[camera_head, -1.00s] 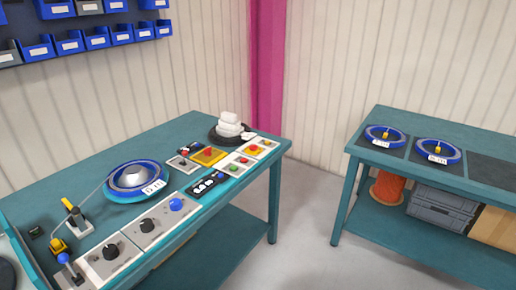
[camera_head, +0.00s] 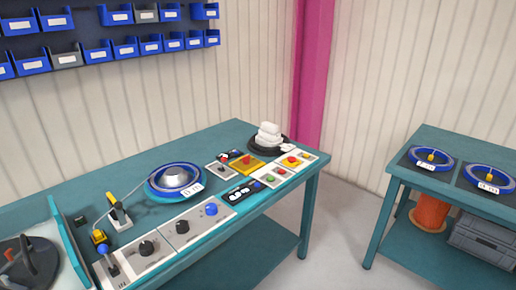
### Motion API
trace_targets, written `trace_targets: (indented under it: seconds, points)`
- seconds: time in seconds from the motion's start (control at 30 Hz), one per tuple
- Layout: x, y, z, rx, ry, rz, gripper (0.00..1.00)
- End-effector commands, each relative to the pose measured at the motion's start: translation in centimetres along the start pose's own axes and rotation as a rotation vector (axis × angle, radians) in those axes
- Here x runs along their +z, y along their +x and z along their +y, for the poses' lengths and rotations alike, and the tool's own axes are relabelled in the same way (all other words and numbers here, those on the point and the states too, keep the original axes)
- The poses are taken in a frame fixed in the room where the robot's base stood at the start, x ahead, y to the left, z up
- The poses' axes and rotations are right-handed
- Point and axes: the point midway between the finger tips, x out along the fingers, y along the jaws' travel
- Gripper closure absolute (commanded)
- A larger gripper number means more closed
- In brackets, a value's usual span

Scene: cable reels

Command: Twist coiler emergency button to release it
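The coiler bench (camera_head: 225,136) stands at the left and middle, with a row of control panels along its front edge. I cannot tell from here whether either red piece is pressed in. A blue reel with a silver hub (camera_head: 174,178) sits on the coiler, with a white label on it. My gripper is not in view.
A second teal table (camera_head: 450,142) at the right holds blue reels (camera_head: 431,158), with an orange spool (camera_head: 431,213) and grey crate (camera_head: 484,240) below. Blue bins (camera_head: 116,14) hang on the wall. Grey floor (camera_head: 335,225) between the tables is clear.

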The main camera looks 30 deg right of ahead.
Motion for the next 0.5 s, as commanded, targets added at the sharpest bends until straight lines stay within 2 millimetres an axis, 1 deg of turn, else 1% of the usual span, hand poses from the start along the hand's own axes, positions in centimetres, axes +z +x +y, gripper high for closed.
trace_targets:
  seconds: [0.37, 0.5]
  points:
    - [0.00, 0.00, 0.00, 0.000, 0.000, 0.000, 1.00]
    - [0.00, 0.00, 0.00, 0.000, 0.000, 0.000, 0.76]
